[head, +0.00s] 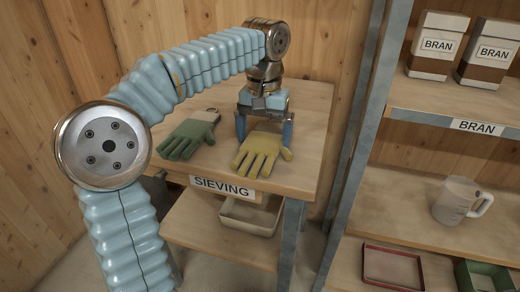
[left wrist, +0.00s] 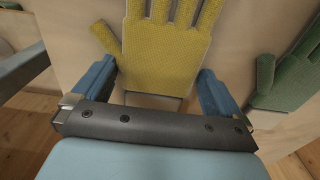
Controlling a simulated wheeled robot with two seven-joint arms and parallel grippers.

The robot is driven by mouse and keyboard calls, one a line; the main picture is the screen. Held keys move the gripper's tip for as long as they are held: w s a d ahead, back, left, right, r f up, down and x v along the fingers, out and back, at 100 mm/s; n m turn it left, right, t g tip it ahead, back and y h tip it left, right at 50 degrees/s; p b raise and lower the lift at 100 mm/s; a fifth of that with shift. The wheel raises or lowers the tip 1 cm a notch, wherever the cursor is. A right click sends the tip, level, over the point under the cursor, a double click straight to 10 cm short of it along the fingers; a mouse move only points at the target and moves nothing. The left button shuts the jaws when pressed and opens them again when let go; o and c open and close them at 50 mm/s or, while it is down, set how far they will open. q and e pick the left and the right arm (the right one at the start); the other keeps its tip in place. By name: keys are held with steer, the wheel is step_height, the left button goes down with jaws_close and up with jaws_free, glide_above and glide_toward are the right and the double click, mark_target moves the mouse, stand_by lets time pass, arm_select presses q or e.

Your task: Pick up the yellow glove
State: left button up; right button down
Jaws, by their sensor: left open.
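The yellow glove (head: 262,150) lies flat on the wooden table marked SIEVING, near its front edge, fingers toward the front. My left gripper (head: 264,128) points down over its cuff end, open, with one blue finger to each side. In the left wrist view the glove (left wrist: 165,48) shows between and beyond the fingers of the left gripper (left wrist: 154,76). Both fingers look apart from it, and nothing is held. The gripper partly hides the cuff in the head view. My right gripper is not in view.
A green glove (head: 188,137) lies left of the yellow one, close to the gripper. A shelf rack (head: 440,104) with BRAN boxes, a jug (head: 458,202) and trays stands at the right. A shallow tray (head: 248,216) sits on the table's lower shelf. Wooden walls stand behind.

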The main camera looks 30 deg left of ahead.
arm_select(q)
steer(key=c, duration=0.8)
